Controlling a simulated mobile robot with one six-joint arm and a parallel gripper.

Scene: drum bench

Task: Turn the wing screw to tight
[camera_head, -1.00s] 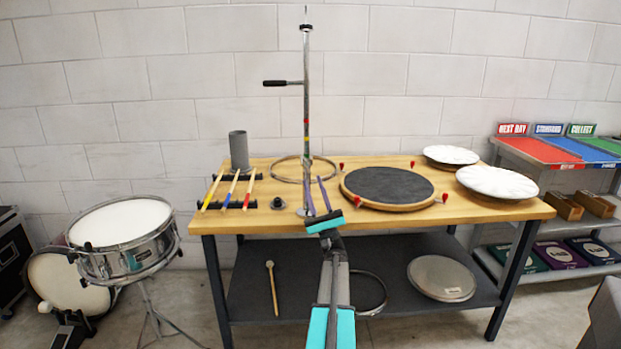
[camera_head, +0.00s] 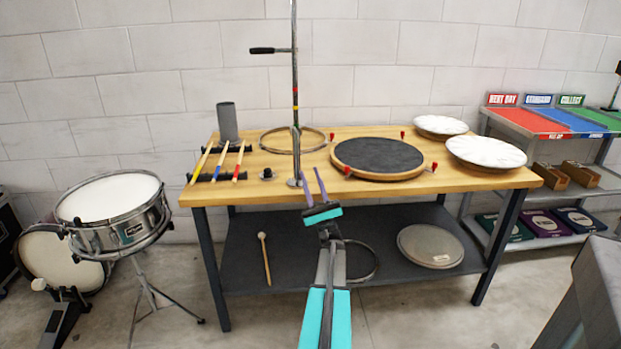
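I cannot make out a wing screw for certain; any on the stand is too small to tell. My gripper (camera_head: 309,175) has two purple fingers, spread apart with nothing seen between them. In the picture it lies just below and right of the stand's base, over the bench's front edge. I cannot tell whether it touches the stand.
The wooden bench (camera_head: 400,187) carries a metal hoop (camera_head: 262,145), a dark round pad (camera_head: 380,155) with red pegs, white discs (camera_head: 486,151), several sticks (camera_head: 220,160), a grey cup (camera_head: 228,122) and a small black knob (camera_head: 267,174). A snare drum (camera_head: 115,212) stands left.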

